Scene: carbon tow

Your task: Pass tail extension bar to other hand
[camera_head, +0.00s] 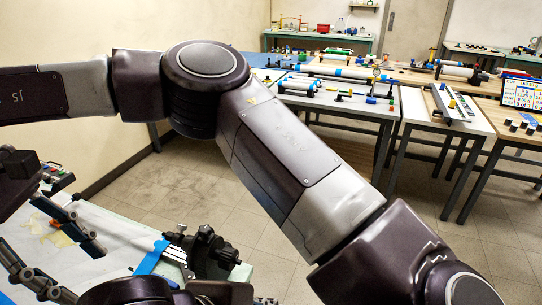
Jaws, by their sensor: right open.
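My right gripper (86,272) is in the lower left of the head view. Its two dark jointed fingers are spread apart, with a gap between them and nothing seen held. It is over or beside a pale work table (125,232); the height is unclear. I cannot make out the tail extension bar with certainty. A black clamp-like part (207,252) is at the table's right end, right of the gripper, with pale rod-like pieces at it. My left gripper is not seen. My large dark and grey arm links cross the middle and hide much of the scene.
Tiled floor (195,180) lies between.

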